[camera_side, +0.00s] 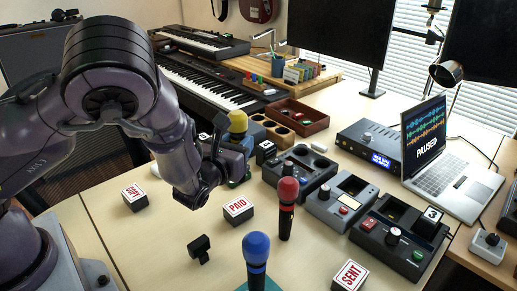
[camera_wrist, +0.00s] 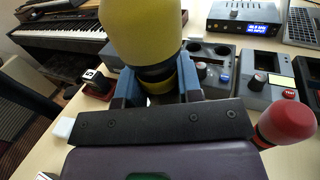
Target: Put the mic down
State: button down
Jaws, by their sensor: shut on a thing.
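My gripper (camera_wrist: 157,88) is shut on a yellow-headed mic (camera_wrist: 140,35), with a blue finger on each side of its dark neck. In the side view the mic's yellow head (camera_side: 238,121) points up above my wrist. Its lower part is hidden, so I cannot tell whether it touches anything below. A red-headed mic (camera_side: 287,191) stands upright on the table (camera_side: 145,235), and it also shows in the wrist view (camera_wrist: 288,119) at right. A blue-headed mic (camera_side: 256,248) stands upright on a teal base (camera_side: 272,285) at the front.
Blocks marked COPY (camera_side: 134,197), PAID (camera_side: 238,210) and SENT (camera_side: 349,276) sit around, with a small black piece (camera_side: 200,249). Control boxes (camera_side: 336,202) and a laptop (camera_side: 452,180) stand at right. A wooden block with round holes (camera_side: 277,133) is behind. The front left table is mostly clear.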

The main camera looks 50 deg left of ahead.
jog(key=s+r, duration=0.3)
jog(key=s, duration=0.2)
jog(key=w+f, duration=1.3)
jog(key=w, duration=0.1)
jog(key=shift+w+f, duration=0.2)
jog(key=shift+f, duration=0.15)
jog(key=shift+a+f, duration=0.1)
jog(key=shift+f, duration=0.05)
jog(key=c, duration=0.8)
grip_release()
